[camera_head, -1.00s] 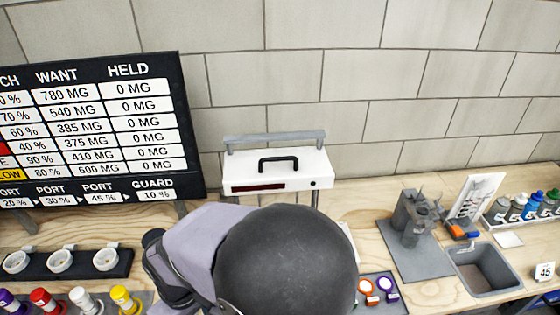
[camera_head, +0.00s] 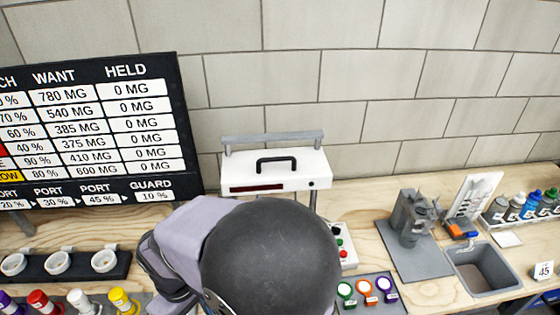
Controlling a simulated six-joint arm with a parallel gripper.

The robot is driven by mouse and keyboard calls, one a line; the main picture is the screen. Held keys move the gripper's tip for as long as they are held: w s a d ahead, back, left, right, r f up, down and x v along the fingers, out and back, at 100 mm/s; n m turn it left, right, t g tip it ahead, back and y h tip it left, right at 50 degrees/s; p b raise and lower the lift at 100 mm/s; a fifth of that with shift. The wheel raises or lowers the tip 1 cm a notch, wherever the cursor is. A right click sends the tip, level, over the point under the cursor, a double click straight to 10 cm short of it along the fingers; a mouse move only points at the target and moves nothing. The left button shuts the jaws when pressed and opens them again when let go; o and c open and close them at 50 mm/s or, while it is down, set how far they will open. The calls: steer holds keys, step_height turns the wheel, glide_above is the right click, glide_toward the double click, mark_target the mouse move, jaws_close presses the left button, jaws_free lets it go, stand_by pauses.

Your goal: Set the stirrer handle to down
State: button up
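A white stirrer head with a black handle (camera_head: 277,163) on its front stands near the wall in the head view. The white housing (camera_head: 313,170) sits under a grey crossbar (camera_head: 273,137) on thin posts. My own arm covers the area below the housing, so whatever stands under it is hidden. My gripper is not visible in this view.
A control box (camera_head: 346,243) with red and green buttons stands right of my arm. A tray of coloured discs (camera_head: 366,297) lies in front. Further right are a grey stand (camera_head: 415,221) and a sink (camera_head: 483,270). A black board (camera_head: 90,130) stands at left.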

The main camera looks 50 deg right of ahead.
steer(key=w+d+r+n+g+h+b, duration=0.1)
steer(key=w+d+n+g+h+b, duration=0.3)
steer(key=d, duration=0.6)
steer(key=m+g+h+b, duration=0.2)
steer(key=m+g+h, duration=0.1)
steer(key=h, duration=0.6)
glide_toward(274, 160)
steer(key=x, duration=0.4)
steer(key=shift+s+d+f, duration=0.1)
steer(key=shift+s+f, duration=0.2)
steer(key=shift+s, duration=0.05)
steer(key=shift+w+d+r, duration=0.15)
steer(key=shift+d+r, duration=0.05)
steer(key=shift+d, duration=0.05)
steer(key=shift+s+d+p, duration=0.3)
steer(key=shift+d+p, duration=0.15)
steer(key=shift+p, duration=0.1)
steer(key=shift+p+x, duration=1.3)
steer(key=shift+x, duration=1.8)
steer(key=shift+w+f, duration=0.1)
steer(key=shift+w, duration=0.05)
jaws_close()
